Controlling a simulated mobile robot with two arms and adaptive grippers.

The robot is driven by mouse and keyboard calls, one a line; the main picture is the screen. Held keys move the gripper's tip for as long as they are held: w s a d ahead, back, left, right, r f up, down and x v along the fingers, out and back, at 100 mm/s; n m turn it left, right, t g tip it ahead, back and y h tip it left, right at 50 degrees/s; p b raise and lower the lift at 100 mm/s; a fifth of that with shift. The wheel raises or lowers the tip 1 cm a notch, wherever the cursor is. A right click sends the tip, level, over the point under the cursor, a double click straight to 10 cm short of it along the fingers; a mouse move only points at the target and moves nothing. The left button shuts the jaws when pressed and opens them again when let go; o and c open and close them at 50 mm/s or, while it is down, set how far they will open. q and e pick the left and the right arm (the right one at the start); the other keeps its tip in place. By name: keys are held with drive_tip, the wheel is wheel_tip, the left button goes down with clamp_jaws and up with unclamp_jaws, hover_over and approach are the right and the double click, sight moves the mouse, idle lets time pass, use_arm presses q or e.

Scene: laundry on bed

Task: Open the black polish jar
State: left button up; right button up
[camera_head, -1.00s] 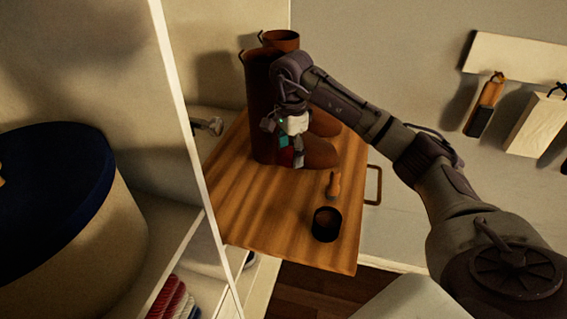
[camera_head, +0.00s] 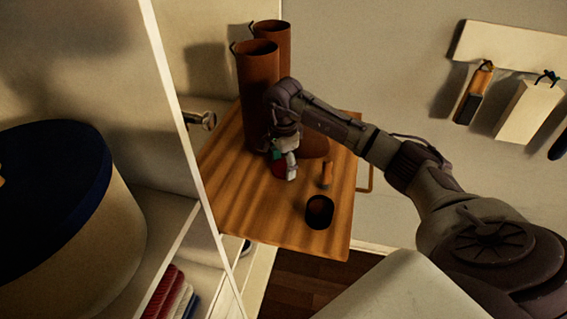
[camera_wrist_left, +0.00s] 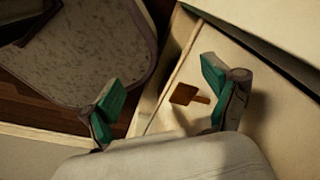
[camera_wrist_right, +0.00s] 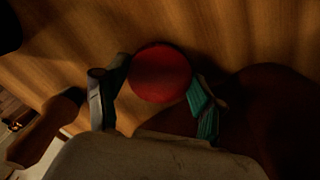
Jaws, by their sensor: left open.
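A black round jar (camera_head: 320,212) with a dark brown inside or top stands near the front of the wooden surface (camera_head: 240,215). Only its dark edge shows at the top left of the right wrist view. My right gripper (camera_head: 284,172) is low over the surface, behind and left of the black jar. In the right wrist view a red round piece (camera_wrist_right: 160,72) lies between its fingertips; whether they press on it is unclear. My left gripper (camera_wrist_left: 160,95) is open and empty in the left wrist view, away from the jar; it is outside the head view.
Tall brown boots (camera_head: 258,75) stand behind the right gripper. A wooden-handled tool (camera_head: 326,175) lies behind the black jar. A shelf with a blue-lidded round box (camera_head: 60,180) is at left. Brushes (camera_head: 474,95) hang on the right wall.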

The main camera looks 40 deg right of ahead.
drive_tip(key=o, duration=0.3)
drive_tip(key=shift+r, duration=0.1)
